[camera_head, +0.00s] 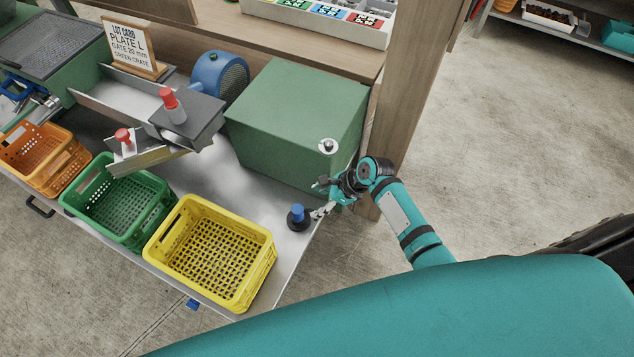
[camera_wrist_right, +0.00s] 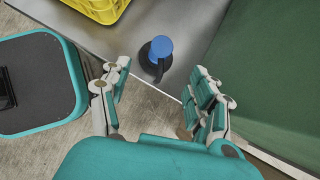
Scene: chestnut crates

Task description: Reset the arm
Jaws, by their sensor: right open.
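My right gripper (camera_head: 324,211) is at the right end of the metal bench, by the green box's near corner. In the right wrist view its two fingers (camera_wrist_right: 160,100) stand apart with nothing between the tips. A blue knob on a black round base (camera_head: 298,217) stands on the bench just beyond the fingertips; it also shows in the wrist view (camera_wrist_right: 157,55). I cannot tell whether a finger touches its base. My left gripper is in neither view.
Yellow (camera_head: 160,233), green (camera_head: 75,211) and orange (camera_head: 52,190) empty crates line the bench's front. A green box (camera_head: 290,115) stands close to my right gripper, with a wooden post (camera_head: 405,100) behind. A lot card (camera_head: 131,42) stands at the back left. Floor at right is clear.

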